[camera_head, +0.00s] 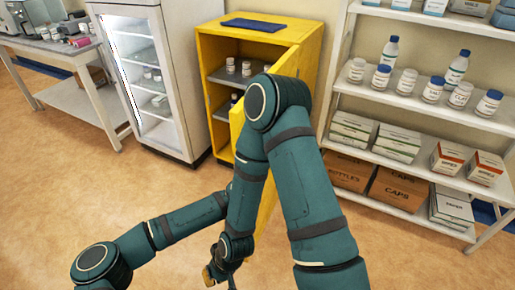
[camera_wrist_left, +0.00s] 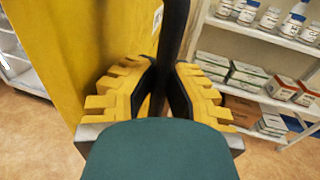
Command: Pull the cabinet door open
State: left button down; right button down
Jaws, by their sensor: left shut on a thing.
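The yellow cabinet (camera_head: 211,75) stands at the back centre in the head view. Its door (camera_head: 267,208) is swung out toward me, and the interior shelves show. My left arm comes in from the left, and its gripper is hidden behind my right arm in the head view. In the left wrist view, my left gripper (camera_wrist_left: 165,100) has its yellow-padded fingers closed around a dark upright handle (camera_wrist_left: 173,40) beside the yellow door panel (camera_wrist_left: 75,50). My right gripper (camera_head: 216,272) hangs low at the bottom centre, small and partly cut off, apart from the handle.
A white glass-front fridge (camera_head: 179,20) stands left of the cabinet. A white shelf unit (camera_head: 345,95) with bottles and boxes stands close on the right. A bench (camera_head: 50,48) is at far left. The floor (camera_head: 60,200) at left is clear.

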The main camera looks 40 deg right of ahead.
pick_arm(q)
jog(key=shift+f, duration=0.1)
dwell(0.3)
jog(key=c, duration=0.9)
grip_release()
jog(key=shift+s, duration=0.1)
jog(key=shift+c, duration=0.2)
jog(key=shift+a, duration=0.1)
